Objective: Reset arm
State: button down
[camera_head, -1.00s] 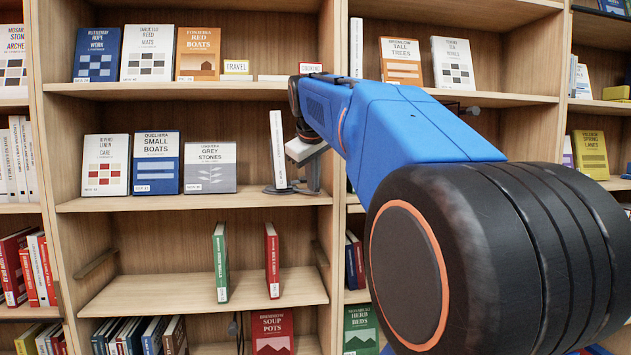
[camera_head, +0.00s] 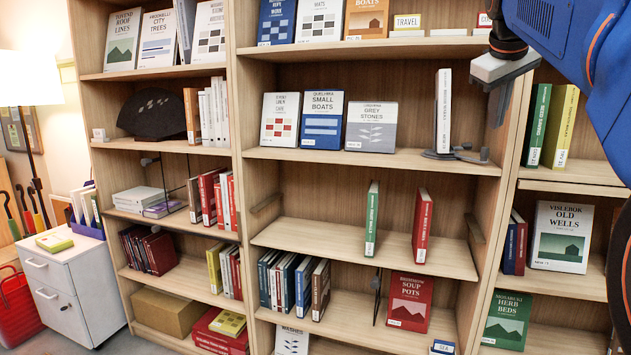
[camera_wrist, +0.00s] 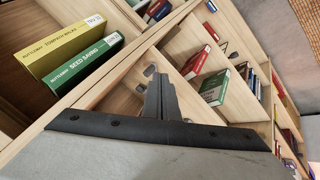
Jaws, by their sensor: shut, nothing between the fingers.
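My gripper (camera_head: 497,103) is at the upper right in the head view, below my blue arm. It hangs in front of the shelf bay's right side, beside a bookend with an upright white book (camera_head: 443,112), apart from that book. Its fingers are together with nothing between them. In the wrist view my gripper (camera_wrist: 158,95) points at the shelving, with a green book (camera_wrist: 85,62) and a yellow book (camera_wrist: 65,40) at the left. Much of my arm is cut off by the head view's right edge.
The bookcase spans the view. Small Boats (camera_head: 321,118) and Grey Stones (camera_head: 371,127) face out on the middle shelf. Below, a green book (camera_head: 371,218) and a red book (camera_head: 421,226) stand apart. A white drawer cabinet (camera_head: 66,285) and a lamp (camera_head: 28,78) stand at the left.

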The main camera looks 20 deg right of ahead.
jog(key=s+a+f+y, duration=0.2)
jog(key=a+f, duration=0.6)
jog(key=f, duration=0.3)
jog(key=s+a+f+y, duration=0.1)
jog(key=s+a+f, duration=0.2)
jog(key=a+f, duration=0.6)
jog(key=s+a+f, duration=0.3)
jog(key=f, duration=0.5)
jog(key=s+a+f+y, duration=0.1)
jog(key=s+a+f, duration=0.2)
jog(key=f, duration=0.5)
jog(key=s+a+f+y, duration=0.1)
jog(key=s+a+f, duration=0.2)
jog(key=s+f, duration=0.2)
notch_tip(320, 180, down, 4)
jog(key=shift+a+r+g, duration=0.25)
jog(key=shift+g, duration=0.05)
